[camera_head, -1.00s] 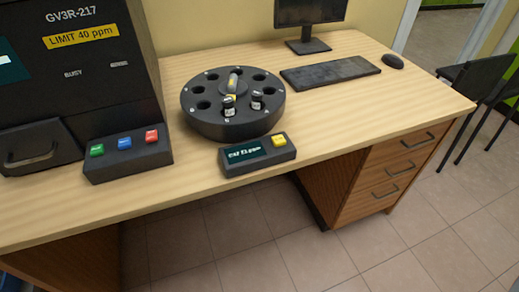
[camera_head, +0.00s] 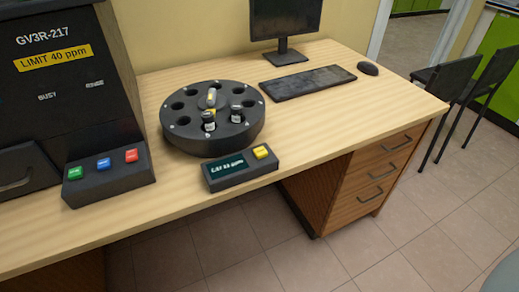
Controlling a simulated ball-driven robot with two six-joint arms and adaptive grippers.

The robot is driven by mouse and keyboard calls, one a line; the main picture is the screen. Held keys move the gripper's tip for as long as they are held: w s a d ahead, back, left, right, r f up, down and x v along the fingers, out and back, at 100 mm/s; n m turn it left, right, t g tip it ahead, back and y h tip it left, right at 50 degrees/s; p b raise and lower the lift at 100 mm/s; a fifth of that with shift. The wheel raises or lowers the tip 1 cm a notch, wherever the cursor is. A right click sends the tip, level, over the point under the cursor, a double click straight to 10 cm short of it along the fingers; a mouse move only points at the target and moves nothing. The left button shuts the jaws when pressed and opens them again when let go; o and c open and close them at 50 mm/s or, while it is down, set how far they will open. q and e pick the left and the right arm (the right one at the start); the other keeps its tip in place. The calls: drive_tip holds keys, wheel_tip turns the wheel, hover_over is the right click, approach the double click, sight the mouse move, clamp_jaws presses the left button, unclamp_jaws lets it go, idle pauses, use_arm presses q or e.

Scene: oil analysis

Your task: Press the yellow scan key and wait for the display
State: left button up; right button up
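The yellow scan key (camera_head: 262,152) sits at the right end of a small dark box on the desk, in front of the round vial carousel. The display (camera_head: 227,166) is on the same box, left of the key, and shows light text too small to read surely. Neither of my grippers is in the head view, and nothing touches the key.
The dark carousel (camera_head: 176,138) holds a few vials. The black analyser (camera_head: 75,90) stands at the left, with a panel of green, blue and red keys (camera_head: 104,164). A keyboard (camera_head: 308,82), mouse (camera_head: 368,69) and monitor (camera_head: 285,22) are behind. The desk's right part (camera_head: 350,115) is clear.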

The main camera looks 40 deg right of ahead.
clamp_jaws()
idle(1.0)
